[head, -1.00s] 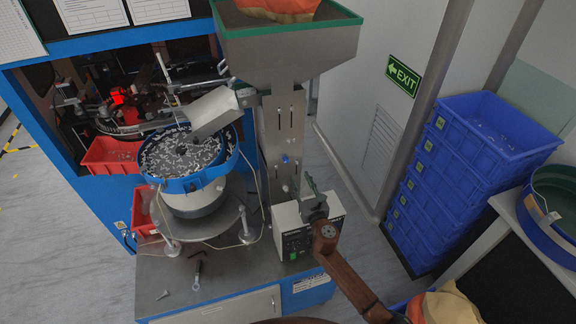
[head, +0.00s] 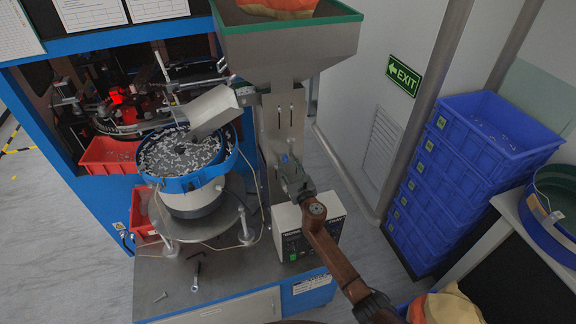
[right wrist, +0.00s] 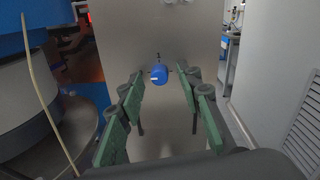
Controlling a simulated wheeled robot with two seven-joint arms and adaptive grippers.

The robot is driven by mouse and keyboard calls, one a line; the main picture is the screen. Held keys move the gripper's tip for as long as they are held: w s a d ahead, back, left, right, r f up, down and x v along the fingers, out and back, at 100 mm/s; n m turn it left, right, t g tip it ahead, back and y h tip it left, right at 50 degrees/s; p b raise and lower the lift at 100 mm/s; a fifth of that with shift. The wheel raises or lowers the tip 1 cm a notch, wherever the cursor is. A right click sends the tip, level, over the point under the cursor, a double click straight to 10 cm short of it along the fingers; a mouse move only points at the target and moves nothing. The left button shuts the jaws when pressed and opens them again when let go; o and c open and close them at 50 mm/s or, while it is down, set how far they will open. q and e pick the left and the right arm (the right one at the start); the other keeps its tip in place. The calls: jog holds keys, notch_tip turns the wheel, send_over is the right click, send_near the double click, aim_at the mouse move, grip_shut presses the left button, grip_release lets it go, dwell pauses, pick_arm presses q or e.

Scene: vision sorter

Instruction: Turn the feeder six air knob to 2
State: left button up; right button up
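The blue air knob (right wrist: 159,75) sits on the grey metal column in the right wrist view, with a pale mark at its left side and small dark markings around it. My right gripper (right wrist: 160,96) is open, its green-padded fingers to the left and right of the knob. I cannot tell whether the pads touch it; a gap shows on both sides. In the head view, my right gripper (head: 291,172) is at the column's front, above the control box, and largely hides the knob. The number it points at is too small to read. My left gripper is out of view.
A control box (head: 318,232) stands below my right gripper. Blue crates (head: 470,150) are stacked to the right.

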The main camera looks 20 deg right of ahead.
jog(key=shift+c, duration=0.6)
grip_shut()
